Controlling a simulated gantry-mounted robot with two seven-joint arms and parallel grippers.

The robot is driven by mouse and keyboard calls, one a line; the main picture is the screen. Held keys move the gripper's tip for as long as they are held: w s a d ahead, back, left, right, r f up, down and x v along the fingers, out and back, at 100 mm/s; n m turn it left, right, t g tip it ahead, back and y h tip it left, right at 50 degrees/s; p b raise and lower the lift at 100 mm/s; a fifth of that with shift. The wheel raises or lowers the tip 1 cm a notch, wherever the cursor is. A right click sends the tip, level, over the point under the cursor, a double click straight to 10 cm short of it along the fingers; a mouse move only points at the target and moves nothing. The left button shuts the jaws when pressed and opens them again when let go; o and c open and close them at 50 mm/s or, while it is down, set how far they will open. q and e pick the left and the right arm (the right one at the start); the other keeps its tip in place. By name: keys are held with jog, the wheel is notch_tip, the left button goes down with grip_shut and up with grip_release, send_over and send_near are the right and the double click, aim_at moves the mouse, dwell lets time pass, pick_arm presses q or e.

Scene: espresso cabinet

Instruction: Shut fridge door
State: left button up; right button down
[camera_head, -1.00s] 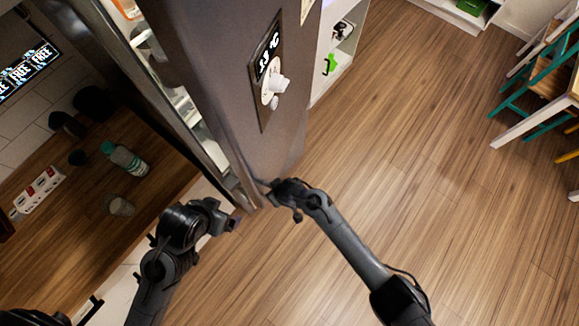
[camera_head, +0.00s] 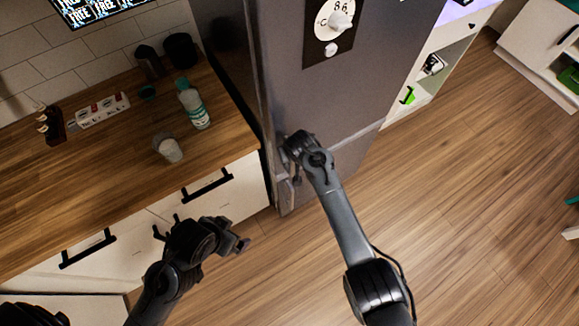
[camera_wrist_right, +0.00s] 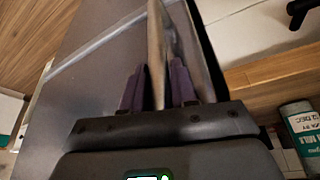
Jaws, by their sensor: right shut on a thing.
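The grey fridge door (camera_head: 350,95) stands upright right of the counter, with its dial panel facing out. It looks closed or nearly closed; no shelves show, and I cannot tell whether a thin gap remains. My right gripper (camera_head: 292,150) is at the door's left edge. In the right wrist view, its two purple fingers (camera_wrist_right: 158,88) are shut on the upright door handle (camera_wrist_right: 157,45), with the door panel to the left. My left gripper (camera_head: 240,244) hangs in front of the drawers, apart from the door; its jaw state is unclear.
A wooden counter (camera_head: 100,180) with a bottle (camera_head: 194,106), a cup (camera_head: 168,149) and a small carton (camera_head: 103,110) lies left of the fridge. White drawers (camera_head: 225,190) with black handles are below. Open wooden floor (camera_head: 470,200) lies to the right.

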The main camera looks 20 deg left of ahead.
pick_arm(q)
jog(key=shift+s+f, duration=0.25)
jog(key=shift+f, duration=0.05)
pick_arm(e)
jog(key=shift+a+f, duration=0.15)
jog(key=shift+f, duration=0.05)
jog(key=shift+w, duration=0.1)
jog(key=c, duration=1.2)
grip_release()
jog(key=shift+a, duration=0.1)
jog(key=shift+o, duration=1.1)
jog(key=shift+w+a+r, duration=0.2)
jog(key=shift+w+a, duration=0.05)
jog(key=shift+a, duration=0.1)
pick_arm(q)
jog(key=r+p, duration=0.2)
jog(key=r, duration=0.1)
jog(key=shift+w+a, duration=0.15)
jog(key=shift+a, duration=0.05)
pick_arm(e)
jog(key=v, duration=1.1)
jog(key=shift+d, duration=0.2)
